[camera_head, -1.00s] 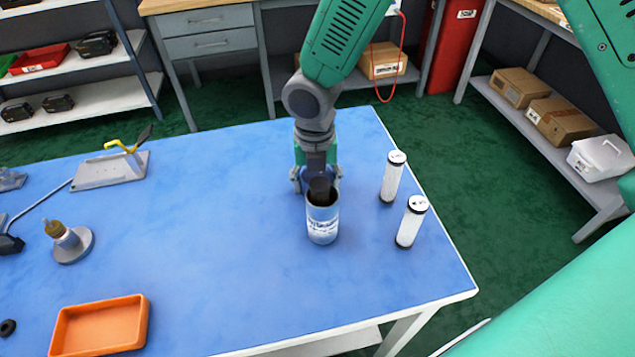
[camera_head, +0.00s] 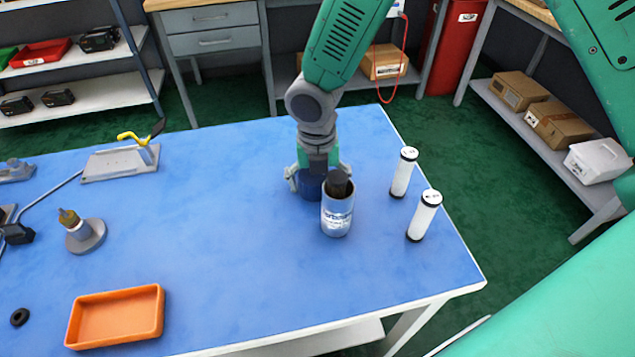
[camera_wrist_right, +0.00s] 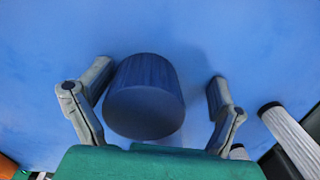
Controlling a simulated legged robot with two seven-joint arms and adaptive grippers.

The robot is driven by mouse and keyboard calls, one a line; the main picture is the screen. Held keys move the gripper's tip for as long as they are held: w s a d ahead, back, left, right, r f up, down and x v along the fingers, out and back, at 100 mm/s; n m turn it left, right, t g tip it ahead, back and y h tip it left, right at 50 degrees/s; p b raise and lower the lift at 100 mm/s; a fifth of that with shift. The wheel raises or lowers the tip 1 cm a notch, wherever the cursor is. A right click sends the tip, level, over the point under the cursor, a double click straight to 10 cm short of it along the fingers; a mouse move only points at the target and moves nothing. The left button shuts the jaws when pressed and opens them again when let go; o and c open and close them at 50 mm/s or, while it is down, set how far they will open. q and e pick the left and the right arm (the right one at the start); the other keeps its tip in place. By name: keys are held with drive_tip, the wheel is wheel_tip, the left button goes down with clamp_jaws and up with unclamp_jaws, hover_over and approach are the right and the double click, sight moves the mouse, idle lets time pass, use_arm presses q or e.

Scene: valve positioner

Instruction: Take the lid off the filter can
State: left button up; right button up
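The white and blue filter can (camera_head: 337,216) stands upright on the blue table, its top open. A dark cylinder (camera_head: 340,184) sticks up from inside it. The lid, a dark blue ribbed cap (camera_head: 311,188), is beside the can, just left of and behind it, under my right gripper (camera_head: 318,180). In the right wrist view the lid (camera_wrist_right: 145,97) lies between the two spread fingers of the right gripper (camera_wrist_right: 155,98), with a gap clearly visible on its right side. It appears to rest on the table. My left gripper is not in view.
Two white cylinders with black ends (camera_head: 403,172) (camera_head: 424,216) stand right of the can. An orange tray (camera_head: 115,316), a grey round-based fitting (camera_head: 84,234), a black ring (camera_head: 19,317) and a plate with a yellow handle (camera_head: 120,162) are at left. The table's middle is clear.

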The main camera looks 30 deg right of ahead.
drive_tip(key=shift+a+f, duration=0.1)
drive_tip(key=shift+a, duration=0.1)
drive_tip(key=shift+d, duration=0.1)
drive_tip(key=shift+w+r, duration=0.1)
drive_tip(key=shift+r, duration=0.2)
wheel_tip(320, 180, up, 12)
drive_tip(key=shift+p, duration=1.15)
drive_tip(key=shift+r, duration=0.3)
drive_tip(key=shift+f, duration=0.1)
